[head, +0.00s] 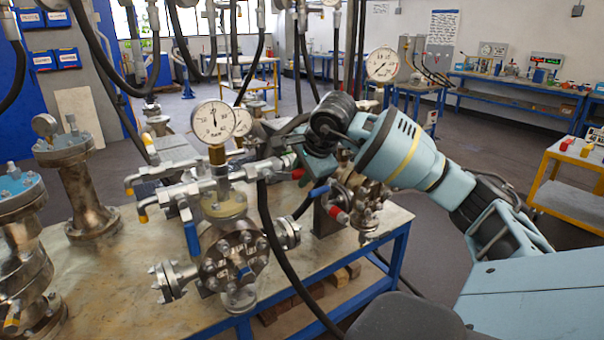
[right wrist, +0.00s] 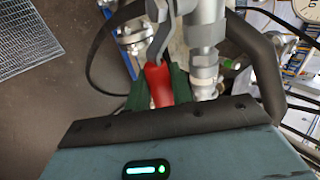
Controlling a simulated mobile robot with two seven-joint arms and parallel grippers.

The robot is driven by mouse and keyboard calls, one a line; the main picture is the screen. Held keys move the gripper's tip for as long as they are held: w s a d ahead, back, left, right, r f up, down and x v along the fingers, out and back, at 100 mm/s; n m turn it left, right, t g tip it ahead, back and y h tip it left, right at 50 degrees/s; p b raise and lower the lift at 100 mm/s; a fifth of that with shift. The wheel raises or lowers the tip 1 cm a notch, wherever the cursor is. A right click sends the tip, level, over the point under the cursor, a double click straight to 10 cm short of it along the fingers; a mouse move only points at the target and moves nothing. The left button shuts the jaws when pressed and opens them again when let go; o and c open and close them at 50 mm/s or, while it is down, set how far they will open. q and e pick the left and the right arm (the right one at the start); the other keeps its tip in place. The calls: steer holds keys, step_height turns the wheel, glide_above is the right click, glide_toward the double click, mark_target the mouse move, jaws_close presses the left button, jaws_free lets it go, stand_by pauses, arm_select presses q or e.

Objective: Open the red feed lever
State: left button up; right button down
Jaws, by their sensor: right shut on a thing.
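The red feed lever (head: 297,174) sticks out to the right from the metal valve fittings beside the gauge of the central flanged vessel (head: 235,250). My right gripper (head: 303,163) reaches in from the right and is at this lever; its fingers are partly hidden behind its own body in the head view. In the right wrist view, the red lever (right wrist: 158,84) lies between the two dark green fingers of my right gripper (right wrist: 159,90), which are shut on its red sleeve. The lever's grey metal end runs up to the silver valve body (right wrist: 205,35). My left gripper is out of view.
A blue lever (head: 192,238) hangs at the vessel's front, and another blue lever (head: 319,191) sits just below my gripper. A pressure gauge (head: 213,122) stands above. Black hoses hang close by. More flanged vessels (head: 85,190) stand left on the metal-topped table (head: 110,285).

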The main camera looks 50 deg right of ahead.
steer(key=c, duration=1.3)
jaws_free()
steer(key=shift+o, duration=0.2)
steer(key=v, duration=0.8)
steer(key=shift+w, duration=0.1)
